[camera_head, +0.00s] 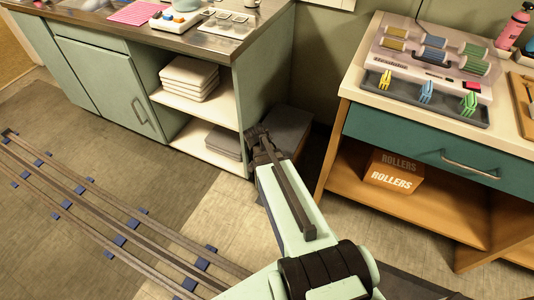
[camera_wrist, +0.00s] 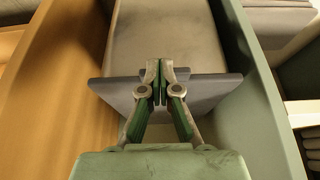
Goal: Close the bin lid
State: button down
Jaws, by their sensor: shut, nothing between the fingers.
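The bin (camera_head: 291,128) is a grey box in the gap between the green cabinet and the wooden counter, partly hidden behind my arm. In the wrist view a dark grey flat panel, which looks like the bin lid (camera_wrist: 112,93), lies across the gap. My gripper (camera_wrist: 160,68) is shut and empty. Its fingertips overlap the middle of the panel in the wrist view; whether they touch it I cannot tell. In the head view my gripper (camera_head: 258,132) is at the bin's left side, beside the cabinet. The lid's exact angle is not clear.
The green cabinet (camera_head: 250,85) with open shelves of folded towels (camera_head: 190,78) stands close on the left. The wooden counter (camera_head: 330,160) with a box marked ROLLERS (camera_head: 393,172) is close on the right. The gap is narrow. Floor rails (camera_head: 100,210) run at the lower left.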

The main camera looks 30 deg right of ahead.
jog(key=shift+s+a+f, duration=0.2)
jog(key=shift+f, duration=0.3)
jog(key=s+a+r+p, duration=0.3)
jog(key=s+a+p, duration=0.1)
jog(key=a, duration=0.3)
jog(key=shift+s+a+r+p, duration=0.25)
jog(key=shift+s+a+p, duration=0.15)
jog(key=shift+p, duration=0.15)
jog(key=shift+f, duration=0.1)
jog(key=s+a+f+n+g+y+p, duration=0.1)
jog(key=s+a+n+g+p, duration=0.2)
jog(key=s, duration=0.7)
jog(key=s+a+f+n+g+y+p, duration=0.1)
jog(key=s+a+f+n+g+p, duration=0.1)
jog(key=s, duration=0.8)
jog(key=s+a+f+n+g+y+p, duration=0.1)
jog(key=s+a+n+g+p, duration=0.3)
jog(key=s, duration=0.7)
jog(key=a+n+p, duration=0.2)
jog(key=a, duration=0.1)
jog(key=shift+a+f+n+y+p, duration=0.15)
jog(key=shift+a+n+y+p, duration=0.15)
jog(key=shift+y+p, duration=0.1)
